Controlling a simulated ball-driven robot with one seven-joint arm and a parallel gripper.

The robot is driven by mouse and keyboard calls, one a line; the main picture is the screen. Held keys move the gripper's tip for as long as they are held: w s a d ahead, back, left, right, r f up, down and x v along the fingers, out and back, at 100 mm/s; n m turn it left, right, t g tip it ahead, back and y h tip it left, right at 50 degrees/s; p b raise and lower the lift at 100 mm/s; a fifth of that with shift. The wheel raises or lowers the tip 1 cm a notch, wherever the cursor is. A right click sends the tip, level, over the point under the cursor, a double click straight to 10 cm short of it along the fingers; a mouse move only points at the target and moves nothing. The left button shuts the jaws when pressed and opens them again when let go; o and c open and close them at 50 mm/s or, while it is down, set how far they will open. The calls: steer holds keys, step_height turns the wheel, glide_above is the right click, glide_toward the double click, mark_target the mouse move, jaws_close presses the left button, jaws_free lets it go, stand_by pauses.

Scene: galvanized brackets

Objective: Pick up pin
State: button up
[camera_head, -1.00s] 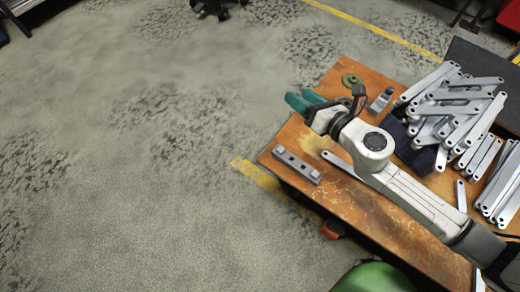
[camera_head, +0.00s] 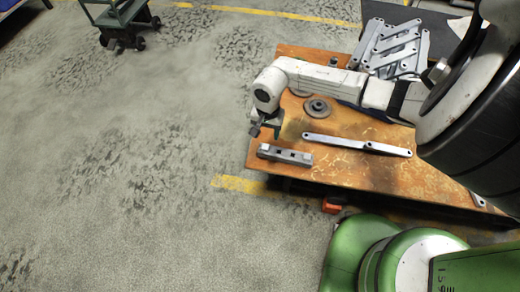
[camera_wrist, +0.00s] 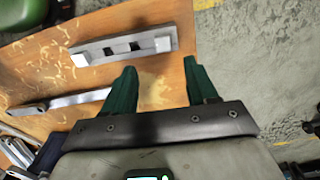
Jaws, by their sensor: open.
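I cannot make out a separate pin with certainty in either view. A grey metal bar (camera_head: 285,155) with two dark square openings lies near the left edge of the wooden table. It also shows in the wrist view (camera_wrist: 122,47), with a paler block at its right end. My gripper (camera_wrist: 160,66) is open, its two green fingers apart, with nothing between them. Its fingertips point toward the bar's right part and appear apart from it. In the head view my gripper (camera_head: 268,127) is small and partly hidden by my wrist, just behind the bar.
A long flat link (camera_head: 357,145) lies right of the bar, and a round dark disc (camera_head: 317,107) behind it. Stacked grey brackets (camera_head: 395,48) fill the back right. The orange-brown tabletop (camera_head: 360,172) is bare at the front. A green cart (camera_head: 122,20) stands far off.

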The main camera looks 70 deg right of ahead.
mark_target(265, 147)
step_height(265, 147, down, 4)
steer(key=shift+a+r+b, duration=0.1)
steer(key=shift+a+b, duration=0.05)
steer(key=shift+b, duration=0.15)
steer(key=shift+w+d+f+b, duration=0.15)
steer(key=shift+f+b, duration=0.15)
steer(key=shift+f, duration=1.1)
steer(key=shift+w+d+f+b, duration=0.15)
steer(key=shift+f+b, duration=0.1)
steer(key=shift+f, duration=1.15)
steer(key=shift+s, duration=0.1)
jaws_close()
